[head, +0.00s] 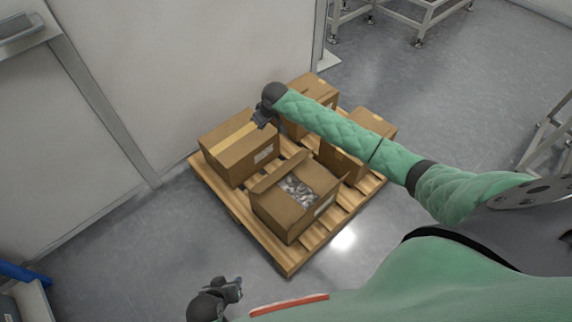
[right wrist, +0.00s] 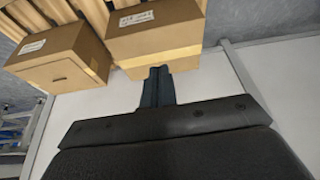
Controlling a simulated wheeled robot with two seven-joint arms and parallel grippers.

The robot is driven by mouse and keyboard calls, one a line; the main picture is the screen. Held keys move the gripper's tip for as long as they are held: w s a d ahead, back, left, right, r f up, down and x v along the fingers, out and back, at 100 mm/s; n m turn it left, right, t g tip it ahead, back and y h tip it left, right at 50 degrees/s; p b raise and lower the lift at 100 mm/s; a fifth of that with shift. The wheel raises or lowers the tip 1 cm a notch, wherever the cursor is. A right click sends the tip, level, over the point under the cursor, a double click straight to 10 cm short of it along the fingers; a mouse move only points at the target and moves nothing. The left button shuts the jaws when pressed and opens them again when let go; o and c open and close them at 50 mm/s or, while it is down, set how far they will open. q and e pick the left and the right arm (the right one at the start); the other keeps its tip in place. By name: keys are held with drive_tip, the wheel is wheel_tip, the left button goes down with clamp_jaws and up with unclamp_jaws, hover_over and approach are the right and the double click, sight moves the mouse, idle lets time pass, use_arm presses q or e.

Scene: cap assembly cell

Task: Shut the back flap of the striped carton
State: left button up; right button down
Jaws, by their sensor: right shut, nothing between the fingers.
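An open brown carton (head: 290,212) stands at the front of the pallet, with grey, crumpled-looking contents (head: 297,188) showing inside. A flap (head: 280,173) stands raised along its back-left edge. I see no clear stripes on it; a white label is on its right side. My right gripper (head: 262,117) is shut and empty, above and beyond this carton, near the back cartons. In the right wrist view its fingers (right wrist: 158,84) are together, in front of a closed carton (right wrist: 152,38). My left gripper (head: 236,290) is low at the bottom left, apart from the pallet; its finger gap is unclear.
The wooden pallet (head: 240,209) also holds a closed carton with a pale tape band (head: 240,147) at left and two more cartons (head: 312,92) (head: 345,158) partly behind my right arm. A white wall (head: 170,70) stands close behind. Floor is clear at front left.

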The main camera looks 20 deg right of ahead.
drive_tip(key=s+d+f+g+h, duration=0.2)
drive_tip(key=s+d+g, duration=0.25)
drive_tip(key=s, duration=0.25)
hover_over(286, 170)
drive_tip(key=f, duration=1.2)
drive_tip(key=shift+w+a+f, duration=0.1)
drive_tip(key=shift+w+a, duration=0.1)
drive_tip(key=shift+w, duration=0.05)
use_arm(q)
drive_tip(key=shift+w+r, duration=0.1)
drive_tip(key=shift+r, duration=0.75)
use_arm(e)
drive_tip(key=shift+s+d+f, duration=0.1)
drive_tip(key=shift+s+f, duration=0.3)
drive_tip(key=shift+f, duration=0.05)
use_arm(q)
drive_tip(key=shift+f, duration=0.15)
